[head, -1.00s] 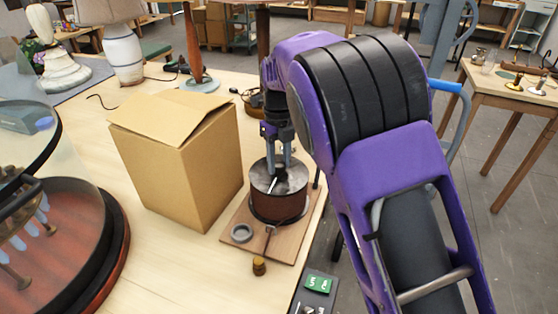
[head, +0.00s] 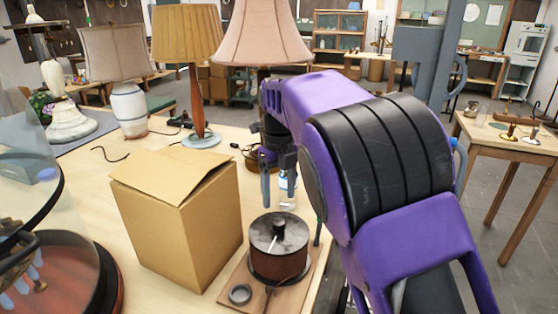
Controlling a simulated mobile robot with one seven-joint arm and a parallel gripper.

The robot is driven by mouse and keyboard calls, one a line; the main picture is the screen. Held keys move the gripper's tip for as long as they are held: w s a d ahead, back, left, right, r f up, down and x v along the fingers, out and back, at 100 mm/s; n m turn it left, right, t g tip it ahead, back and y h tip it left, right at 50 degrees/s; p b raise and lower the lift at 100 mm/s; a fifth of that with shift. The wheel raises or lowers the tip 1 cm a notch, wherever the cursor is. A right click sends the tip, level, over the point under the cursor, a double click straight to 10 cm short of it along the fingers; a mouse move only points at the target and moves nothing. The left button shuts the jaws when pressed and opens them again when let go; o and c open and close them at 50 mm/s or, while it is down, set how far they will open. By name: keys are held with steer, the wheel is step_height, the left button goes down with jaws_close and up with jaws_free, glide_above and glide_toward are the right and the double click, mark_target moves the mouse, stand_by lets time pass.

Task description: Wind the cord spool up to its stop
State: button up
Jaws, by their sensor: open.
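The cord spool (head: 278,255) is a brown drum with a grey metal top and a dark upright knob (head: 279,227) at its middle. A pale mark runs on its top beside the knob. It stands on a wooden board (head: 238,276) near the table's right edge. My gripper (head: 277,187) is above and behind the spool, pointing down. Its fingers are apart with nothing between them, and they are clear of the knob. My purple arm comes in from the right.
A closed cardboard box (head: 178,215) stands close left of the spool. A grey ring (head: 240,293) lies on the board. Several lamps stand behind, one with a pink shade (head: 262,35). A glass dome (head: 50,200) is at the left. A small bottle (head: 287,188) is behind my gripper.

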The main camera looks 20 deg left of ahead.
step_height(320, 180, up, 9)
steer(key=shift+r, duration=0.2)
stand_by(0.4)
